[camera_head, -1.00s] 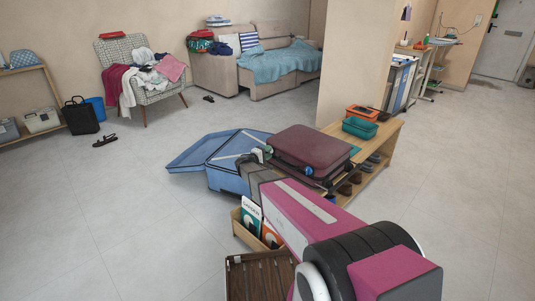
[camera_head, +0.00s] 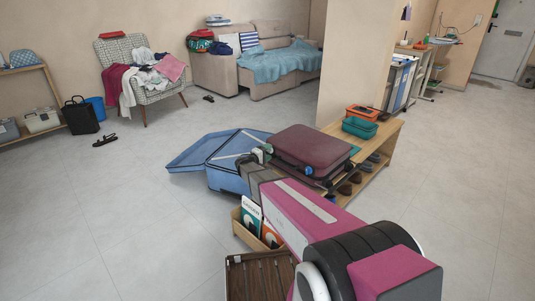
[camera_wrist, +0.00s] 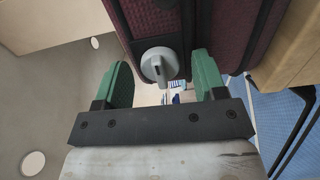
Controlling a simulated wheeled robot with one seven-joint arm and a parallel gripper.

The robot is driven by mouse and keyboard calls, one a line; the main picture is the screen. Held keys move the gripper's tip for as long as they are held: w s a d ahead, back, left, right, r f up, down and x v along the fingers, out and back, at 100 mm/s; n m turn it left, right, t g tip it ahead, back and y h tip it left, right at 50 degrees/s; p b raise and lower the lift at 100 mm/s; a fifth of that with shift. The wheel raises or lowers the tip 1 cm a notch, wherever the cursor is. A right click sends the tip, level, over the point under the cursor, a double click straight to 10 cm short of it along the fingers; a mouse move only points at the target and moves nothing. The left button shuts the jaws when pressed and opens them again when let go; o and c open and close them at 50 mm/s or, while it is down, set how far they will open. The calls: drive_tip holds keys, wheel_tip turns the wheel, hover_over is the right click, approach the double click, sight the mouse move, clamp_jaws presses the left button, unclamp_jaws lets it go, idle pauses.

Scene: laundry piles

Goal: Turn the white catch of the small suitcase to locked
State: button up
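The small maroon suitcase (camera_head: 308,146) lies flat on the near end of a wooden bench, and its dark red fabric side fills the top of the wrist view (camera_wrist: 230,30). Its catch (camera_wrist: 158,65) is a round, pale grey knob with a raised bar, which stands roughly upright in the wrist view. My gripper (camera_wrist: 161,68) is open, with one green finger on each side of the catch. Gaps show between both fingers and the knob. In the head view my gripper (camera_head: 262,155) is at the suitcase's left side; the catch is too small to make out there.
A blue open case (camera_head: 228,178) lies close to the left of my gripper. The wooden bench (camera_head: 392,132) also carries a teal box (camera_head: 360,127) and an orange box (camera_head: 362,112), with shoes below. A brown woven basket (camera_head: 258,278) stands near my arm.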

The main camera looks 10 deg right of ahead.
drive_tip(key=shift+a, duration=0.1)
drive_tip(key=v, duration=1)
drive_tip(key=shift+s+a, duration=0.2)
drive_tip(key=shift+a, duration=0.05)
drive_tip(key=shift+s+d, duration=0.1)
drive_tip(key=s+d+f+m+g+y, duration=0.1)
drive_tip(key=s+d+m+g+y, duration=0.35)
drive_tip(key=s+d+g, duration=0.6)
drive_tip(key=s+a+r+m+y, duration=0.1)
drive_tip(key=s+y, duration=0.4)
drive_tip(key=s, duration=0.5)
drive_tip(key=s+a+r+m+y, duration=0.1)
drive_tip(key=s+y, duration=0.4)
drive_tip(key=s, duration=0.4)
drive_tip(key=shift+s, duration=0.4)
drive_tip(key=shift+m, duration=0.25)
